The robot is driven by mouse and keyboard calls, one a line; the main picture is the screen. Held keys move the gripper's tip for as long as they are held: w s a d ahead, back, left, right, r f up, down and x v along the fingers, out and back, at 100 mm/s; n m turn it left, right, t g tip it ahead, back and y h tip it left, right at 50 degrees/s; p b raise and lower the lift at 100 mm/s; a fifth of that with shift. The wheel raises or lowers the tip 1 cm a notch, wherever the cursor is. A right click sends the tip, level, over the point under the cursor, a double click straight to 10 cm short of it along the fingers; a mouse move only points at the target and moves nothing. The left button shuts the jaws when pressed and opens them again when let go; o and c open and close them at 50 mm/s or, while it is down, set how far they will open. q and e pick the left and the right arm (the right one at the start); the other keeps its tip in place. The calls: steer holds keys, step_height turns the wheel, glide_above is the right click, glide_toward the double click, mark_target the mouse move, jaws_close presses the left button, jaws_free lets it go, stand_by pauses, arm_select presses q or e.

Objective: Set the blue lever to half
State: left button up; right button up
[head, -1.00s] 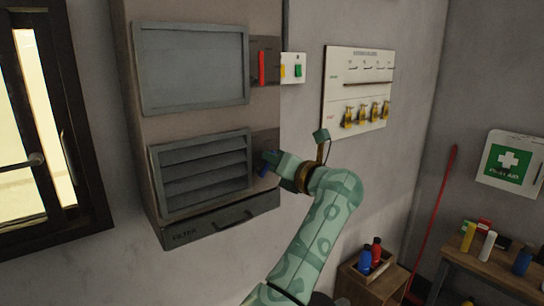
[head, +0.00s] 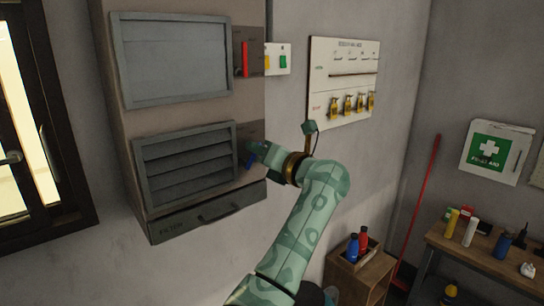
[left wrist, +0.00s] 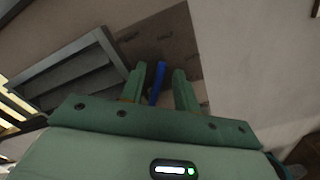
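The blue lever (head: 250,162) sits on a dark plate at the right of the louvred vent on the wall cabinet. In the left wrist view the blue lever (left wrist: 157,82) stands between the two green fingers of my left gripper (left wrist: 158,85). The fingers are apart, with a gap on both sides of the lever, smaller on the left. In the head view my left gripper (head: 258,153) is at the lever and partly covers it. Small labels on the plate (left wrist: 165,45) are too blurred to read. My right gripper is not in view.
A red lever (head: 245,60) is higher on the cabinet, beside a grey panel (head: 172,60). A filter drawer (head: 205,212) juts out below the vent. A wooden crate (head: 345,285) with bottles stands below.

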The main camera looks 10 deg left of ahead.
arm_select(q)
steer(key=b+v, duration=0.2)
steer(key=v, duration=1.4)
steer(key=shift+b, duration=0.35)
steer(key=shift+d+f, duration=0.1)
steer(key=shift+d, duration=0.05)
